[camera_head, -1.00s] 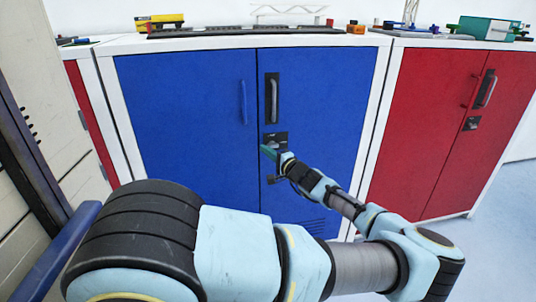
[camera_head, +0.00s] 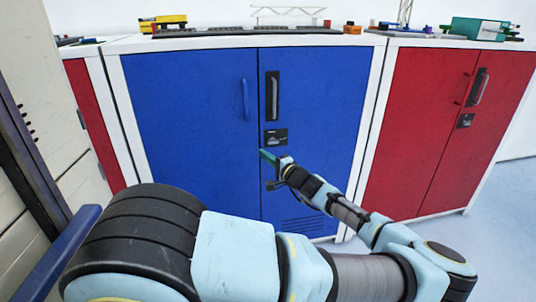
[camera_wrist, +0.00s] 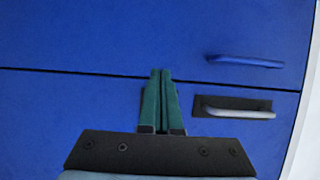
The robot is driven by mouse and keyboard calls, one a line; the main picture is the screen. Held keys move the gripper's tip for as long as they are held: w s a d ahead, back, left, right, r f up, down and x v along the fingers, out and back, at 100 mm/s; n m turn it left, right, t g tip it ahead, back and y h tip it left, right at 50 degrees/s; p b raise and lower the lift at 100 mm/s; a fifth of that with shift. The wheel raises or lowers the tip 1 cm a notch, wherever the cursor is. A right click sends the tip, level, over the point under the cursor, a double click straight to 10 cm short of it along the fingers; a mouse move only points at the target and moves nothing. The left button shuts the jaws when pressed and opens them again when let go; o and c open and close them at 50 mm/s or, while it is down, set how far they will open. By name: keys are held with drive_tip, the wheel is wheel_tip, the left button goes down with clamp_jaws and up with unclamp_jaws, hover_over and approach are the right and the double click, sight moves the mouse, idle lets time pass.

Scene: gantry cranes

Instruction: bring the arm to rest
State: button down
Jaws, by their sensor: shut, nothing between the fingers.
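My gripper (camera_head: 267,157) is in front of the blue cabinet (camera_head: 190,130), by the seam between its two doors and a little below the dark lock plate. In the wrist view its green fingers (camera_wrist: 161,75) are together with nothing between them. The cabinet doors are closed. I cannot tell whether the fingertips touch the door. My arm reaches from the lower part of the head view, bending at the right and back to the cabinet.
A blue handle (camera_head: 245,100) and a dark-backed grey handle (camera_head: 272,96) stick out from the doors. A red cabinet (camera_head: 430,130) stands at the right, a beige panelled unit (camera_head: 25,200) at the left. Yellow (camera_head: 163,22) and green (camera_head: 478,28) items lie on top. Floor shows at right.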

drive_tip(key=s+a+f+n+g+y+p, duration=0.25)
drive_tip(key=s+a+n+g, duration=0.35)
drive_tip(key=s+a, duration=0.85)
drive_tip(key=s+a+f+n+g+h+p, duration=0.2)
drive_tip(key=s+a+g+h, duration=0.1)
drive_tip(key=s+g, duration=0.45)
drive_tip(key=s+d+r+n+g+h+p, duration=0.2)
drive_tip(key=s+d+r+g+h+p, duration=0.25)
drive_tip(key=r, duration=0.45)
wheel_tip(320, 180, up, 19)
drive_tip(key=d+t+h+p, duration=0.2)
drive_tip(key=t+h, duration=0.2)
drive_tip(key=h, duration=0.1)
drive_tip(key=shift+w+r+t, duration=0.15)
drive_tip(key=shift+w+t, duration=0.1)
drive_tip(key=shift+t, duration=0.05)
drive_tip(key=shift+d, duration=0.1)
